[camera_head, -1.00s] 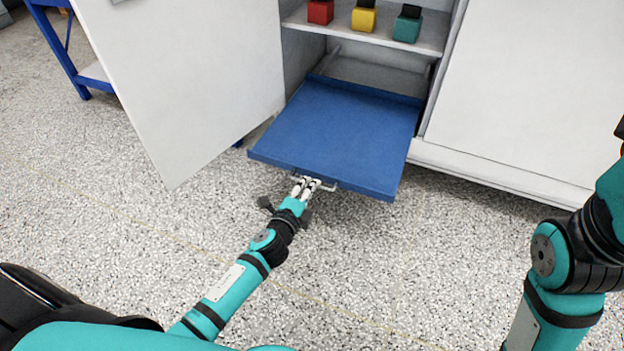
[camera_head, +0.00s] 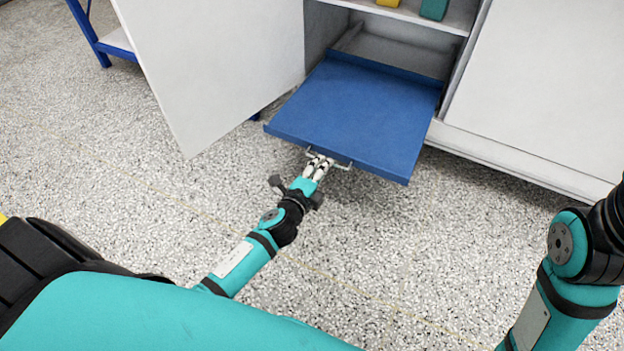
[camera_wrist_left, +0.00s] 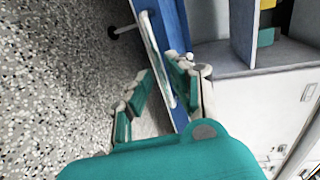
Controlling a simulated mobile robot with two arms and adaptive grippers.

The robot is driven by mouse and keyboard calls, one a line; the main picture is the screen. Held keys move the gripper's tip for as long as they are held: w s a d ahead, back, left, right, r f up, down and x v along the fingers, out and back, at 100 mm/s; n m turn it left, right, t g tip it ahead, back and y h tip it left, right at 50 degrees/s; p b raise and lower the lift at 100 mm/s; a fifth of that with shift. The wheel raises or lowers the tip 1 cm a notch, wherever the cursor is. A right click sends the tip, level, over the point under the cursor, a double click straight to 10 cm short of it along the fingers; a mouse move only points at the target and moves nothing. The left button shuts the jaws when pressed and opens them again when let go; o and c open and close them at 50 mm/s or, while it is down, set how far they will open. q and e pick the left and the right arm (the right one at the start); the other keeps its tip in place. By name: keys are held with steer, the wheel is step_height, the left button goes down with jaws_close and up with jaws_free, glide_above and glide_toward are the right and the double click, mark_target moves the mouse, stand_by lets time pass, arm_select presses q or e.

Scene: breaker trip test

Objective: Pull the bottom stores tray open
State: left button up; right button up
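The bottom stores tray (camera_head: 360,115) is a blue flat tray, pulled well out of the cabinet's lowest opening. A thin metal handle (camera_head: 344,166) sits on its front edge; it also shows in the left wrist view (camera_wrist_left: 150,38). My left gripper (camera_head: 320,163) is at this handle, its fingers close together and appearing shut on it. In the left wrist view the fingers (camera_wrist_left: 157,64) lie on both sides of the bar; their exact contact is hard to see. My right gripper is out of view; only part of the right arm shows at the right edge.
An open white cabinet door (camera_head: 225,70) stands left of the tray. A shelf (camera_head: 445,20) above holds a yellow and a teal block. A white closed panel (camera_head: 540,90) is at the right. The speckled floor in front is clear.

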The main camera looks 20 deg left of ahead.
arm_select(q)
steer(key=s+r, duration=0.2)
steer(key=s, duration=0.8)
steer(key=shift+s+a, duration=0.15)
steer(key=shift+s, duration=0.15)
